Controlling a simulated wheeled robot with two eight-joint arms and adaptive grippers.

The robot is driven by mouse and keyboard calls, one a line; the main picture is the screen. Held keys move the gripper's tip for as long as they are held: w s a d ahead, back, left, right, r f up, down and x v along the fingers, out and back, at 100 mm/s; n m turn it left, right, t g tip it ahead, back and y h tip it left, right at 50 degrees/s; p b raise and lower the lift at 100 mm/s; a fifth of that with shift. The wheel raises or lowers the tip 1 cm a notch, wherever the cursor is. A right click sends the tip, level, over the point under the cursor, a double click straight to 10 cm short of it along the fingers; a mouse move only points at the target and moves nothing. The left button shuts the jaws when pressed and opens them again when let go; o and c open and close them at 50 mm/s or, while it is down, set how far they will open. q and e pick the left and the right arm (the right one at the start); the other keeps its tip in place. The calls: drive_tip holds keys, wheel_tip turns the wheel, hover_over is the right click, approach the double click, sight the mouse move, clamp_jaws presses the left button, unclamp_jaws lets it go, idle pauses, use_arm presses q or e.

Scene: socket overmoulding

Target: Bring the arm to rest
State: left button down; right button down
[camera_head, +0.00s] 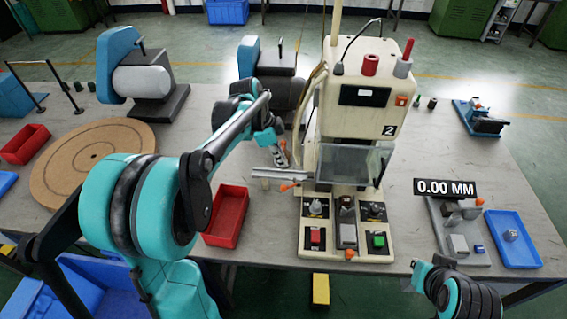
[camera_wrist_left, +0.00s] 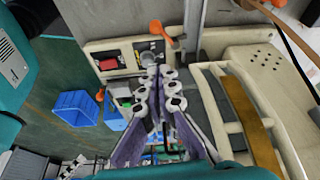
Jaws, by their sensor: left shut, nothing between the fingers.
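My left arm reaches across from the left in the head view. Its gripper (camera_head: 281,158) is by the left side of the cream moulding machine (camera_head: 355,105), close to its clear guard (camera_head: 350,166). In the left wrist view the two fingers (camera_wrist_left: 157,72) are together with nothing between them, in front of the machine's control panel (camera_wrist_left: 128,57). I cannot tell whether they touch the machine. Part of my right arm (camera_head: 462,296) shows at the bottom right of the head view; its gripper is not seen.
A red bin (camera_head: 226,216) stands left of the machine's base. A round wooden board (camera_head: 60,180) lies at the left. A gauge stand (camera_head: 463,228) and a blue tray (camera_head: 530,252) are at the right. Orange levers (camera_wrist_left: 156,27) stick out near the gripper.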

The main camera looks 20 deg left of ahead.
idle(0.4)
use_arm(q)
drive_tip(key=s+d+n+t+y, duration=0.1)
drive_tip(key=s+d+n+t, duration=0.1)
drive_tip(key=s+n, duration=0.4)
drive_tip(key=s+d+n+t+y, duration=0.2)
drive_tip(key=s+n, duration=0.5)
drive_tip(key=s, duration=0.6)
drive_tip(key=shift+d+r+t, duration=0.2)
drive_tip(key=shift+d+t, duration=0.4)
drive_tip(key=shift+t, duration=0.3)
